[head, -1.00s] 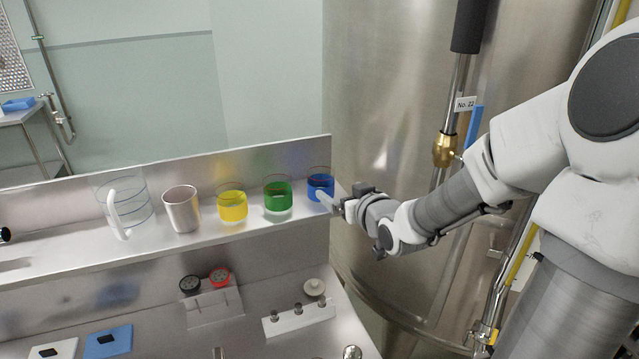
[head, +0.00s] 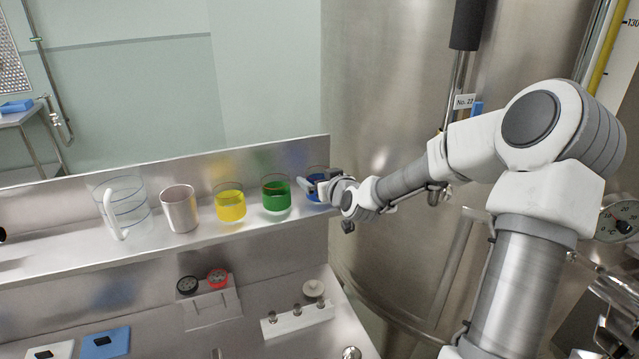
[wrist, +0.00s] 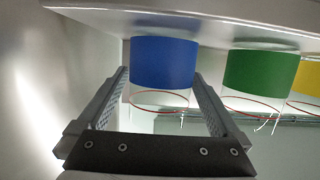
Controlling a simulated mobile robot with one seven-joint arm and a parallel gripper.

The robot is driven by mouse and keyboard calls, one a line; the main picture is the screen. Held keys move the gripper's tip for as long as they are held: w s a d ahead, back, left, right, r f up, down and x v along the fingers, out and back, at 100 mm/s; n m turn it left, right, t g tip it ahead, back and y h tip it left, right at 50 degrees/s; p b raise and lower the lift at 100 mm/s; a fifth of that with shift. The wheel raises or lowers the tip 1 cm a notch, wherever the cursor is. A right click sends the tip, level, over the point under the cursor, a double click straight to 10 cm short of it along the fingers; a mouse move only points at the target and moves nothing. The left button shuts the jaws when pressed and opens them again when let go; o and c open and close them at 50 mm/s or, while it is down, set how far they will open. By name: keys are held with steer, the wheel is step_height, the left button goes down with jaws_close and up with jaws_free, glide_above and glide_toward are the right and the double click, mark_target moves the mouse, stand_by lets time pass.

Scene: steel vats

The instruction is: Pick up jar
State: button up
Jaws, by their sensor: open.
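A glass jar with blue contents (head: 317,198) stands at the right end of the steel shelf, partly hidden behind my gripper (head: 312,185). In the wrist view, which looks upside down, the blue jar (wrist: 163,62) shows between the two spread fingers of my gripper (wrist: 160,75). One finger is on each side of it, and I cannot tell whether either touches it. My gripper is open. A jar with green contents (head: 276,196) stands just left of it, and a jar with yellow contents (head: 231,206) stands further left.
A steel cup (head: 180,209) and a clear jug (head: 125,210) stand further left on the shelf (head: 60,256). A steel back wall (head: 200,165) rises behind them. A large steel vat (head: 390,90) stands right of the shelf. Black and red knobs (head: 217,279) sit below.

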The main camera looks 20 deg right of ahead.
steer(key=shift+x, duration=1.55)
steer(key=shift+r, duration=0.1)
steer(key=c, duration=1.3)
